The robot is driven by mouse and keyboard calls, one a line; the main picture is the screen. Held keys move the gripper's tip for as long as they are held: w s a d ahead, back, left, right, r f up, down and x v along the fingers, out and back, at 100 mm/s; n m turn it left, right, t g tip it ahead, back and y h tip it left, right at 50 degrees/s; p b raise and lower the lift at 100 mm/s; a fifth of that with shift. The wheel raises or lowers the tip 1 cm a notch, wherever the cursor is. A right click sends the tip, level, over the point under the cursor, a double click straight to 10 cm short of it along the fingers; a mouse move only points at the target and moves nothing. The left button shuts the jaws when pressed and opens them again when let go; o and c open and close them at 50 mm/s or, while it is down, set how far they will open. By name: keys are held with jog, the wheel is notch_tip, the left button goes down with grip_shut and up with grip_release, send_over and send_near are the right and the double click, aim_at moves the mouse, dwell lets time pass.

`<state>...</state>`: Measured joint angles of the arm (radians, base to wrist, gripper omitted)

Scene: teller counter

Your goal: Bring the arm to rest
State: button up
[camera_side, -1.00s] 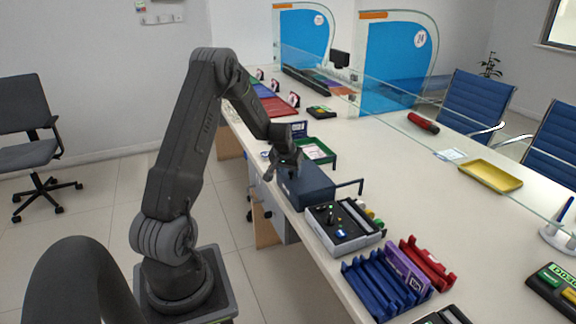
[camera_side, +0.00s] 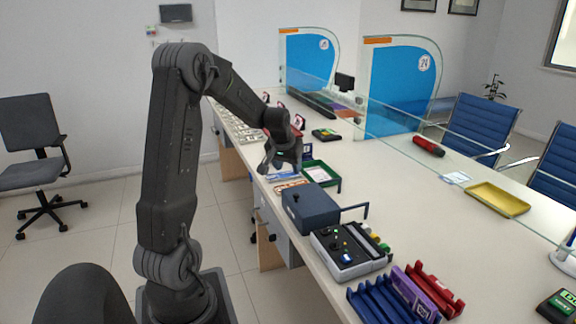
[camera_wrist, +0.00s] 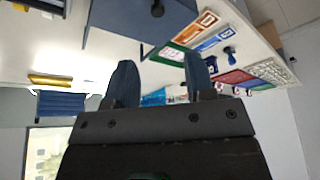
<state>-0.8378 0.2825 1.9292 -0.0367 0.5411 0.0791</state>
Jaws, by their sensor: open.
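My gripper (camera_side: 281,158) hangs over the left edge of the counter (camera_side: 420,215) in the side view, above and behind a dark blue box (camera_side: 312,208). Its jaws are open with nothing between them. In the wrist view the two fingers (camera_wrist: 160,85) stand apart, with the counter and the blue box (camera_wrist: 140,15) beyond them. My arm is raised, with its upper link nearly upright.
A grey device (camera_side: 350,250) and blue and purple racks (camera_side: 385,300) stand in front of the box. A green tray (camera_side: 322,174) lies behind it. A yellow tray (camera_side: 497,199) and a red cylinder (camera_side: 428,146) lie farther right. The counter's middle is clear.

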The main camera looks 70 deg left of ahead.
jog(key=s+d+r+m+t+h, duration=0.15)
jog(key=d+r, duration=0.25)
jog(key=d, duration=0.6)
jog(key=d+r+m, duration=0.3)
jog(key=d+r, duration=0.2)
jog(key=d, duration=0.6)
jog(key=s+d+m+h, duration=0.1)
jog(key=s+d+m, duration=0.3)
jog(key=s+d, duration=0.8)
jog(key=shift+s+d+r+t+h, duration=0.35)
jog(key=shift+d+r+t, duration=0.1)
jog(key=shift+d, duration=0.7)
